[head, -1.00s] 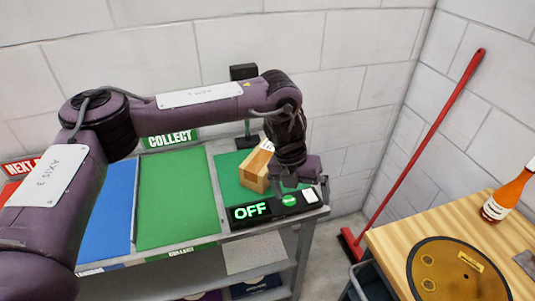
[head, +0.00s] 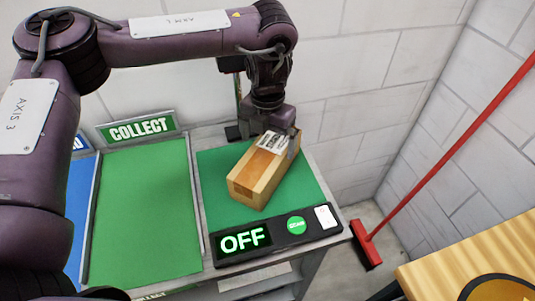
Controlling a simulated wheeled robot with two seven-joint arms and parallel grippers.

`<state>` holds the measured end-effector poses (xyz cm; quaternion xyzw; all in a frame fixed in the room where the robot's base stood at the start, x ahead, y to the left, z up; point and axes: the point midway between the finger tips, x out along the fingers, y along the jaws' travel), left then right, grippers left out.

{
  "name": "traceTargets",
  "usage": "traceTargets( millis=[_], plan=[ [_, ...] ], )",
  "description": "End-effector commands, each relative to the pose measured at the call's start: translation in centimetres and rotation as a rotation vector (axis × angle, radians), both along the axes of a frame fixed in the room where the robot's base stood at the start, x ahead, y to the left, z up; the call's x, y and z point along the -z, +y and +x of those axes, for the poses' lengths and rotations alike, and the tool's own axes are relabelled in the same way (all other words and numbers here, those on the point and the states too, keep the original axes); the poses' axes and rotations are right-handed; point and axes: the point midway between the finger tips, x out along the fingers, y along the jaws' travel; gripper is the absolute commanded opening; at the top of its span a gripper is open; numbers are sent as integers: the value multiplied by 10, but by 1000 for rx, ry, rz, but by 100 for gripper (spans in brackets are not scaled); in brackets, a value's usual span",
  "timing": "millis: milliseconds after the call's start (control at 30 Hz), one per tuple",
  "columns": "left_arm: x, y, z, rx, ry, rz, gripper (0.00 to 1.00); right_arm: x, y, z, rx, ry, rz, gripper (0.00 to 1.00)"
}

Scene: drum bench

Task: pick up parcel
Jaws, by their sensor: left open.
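The parcel (head: 256,178), a brown cardboard box with a white printed label on top, lies at an angle on the green mat (head: 218,161) of the right-hand station. My left gripper (head: 279,138) is open and points down at the parcel's far right end. One finger shows beside the parcel's right side; the other finger is hidden. I cannot tell whether the finger touches the box. My right gripper is out of view.
A black panel (head: 284,236) with a lit OFF display and a green button runs along the station's front edge. The green COLLECT bay (head: 143,212) to the left is empty. A red broom (head: 440,160) leans at the right, beside a wooden table (head: 450,262).

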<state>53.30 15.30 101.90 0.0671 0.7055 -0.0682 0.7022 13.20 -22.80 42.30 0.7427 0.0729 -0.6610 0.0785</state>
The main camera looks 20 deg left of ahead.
Motion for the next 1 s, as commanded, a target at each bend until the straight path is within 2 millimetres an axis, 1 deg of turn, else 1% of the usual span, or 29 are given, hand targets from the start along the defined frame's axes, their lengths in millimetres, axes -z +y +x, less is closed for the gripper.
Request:
traceTargets(
  millis=[67, 167, 233, 333, 433, 500, 567, 700, 833, 867, 1000],
  plan=[
    [9, 0, -1, 0, 5, -1, 100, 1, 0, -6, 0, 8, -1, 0],
    [20, 0, -1, -1, 5, -2, 100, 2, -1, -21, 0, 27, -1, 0],
    [26, 0, -1, -1, 4, 0, 100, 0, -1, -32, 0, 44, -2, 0],
    [38, 1, -3, -1, 6, 2, 100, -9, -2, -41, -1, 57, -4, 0],
    [53, 1, -3, -1, 5, 2, 100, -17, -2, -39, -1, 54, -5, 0],
    [64, 1, -3, -1, 4, 1, 100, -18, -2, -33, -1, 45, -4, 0],
    [70, 1, -3, -1, 4, 1, 100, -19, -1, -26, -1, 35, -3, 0],
    [75, 1, -2, -1, 1, 0, 100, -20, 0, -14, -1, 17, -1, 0],
    [75, 1, -2, -1, 1, 0, 100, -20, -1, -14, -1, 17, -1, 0],
    [75, 1, -2, -1, 1, 0, 97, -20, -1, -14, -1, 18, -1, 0],
    [75, 1, -2, -1, 1, 0, 79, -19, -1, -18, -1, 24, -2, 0]
  ],
)
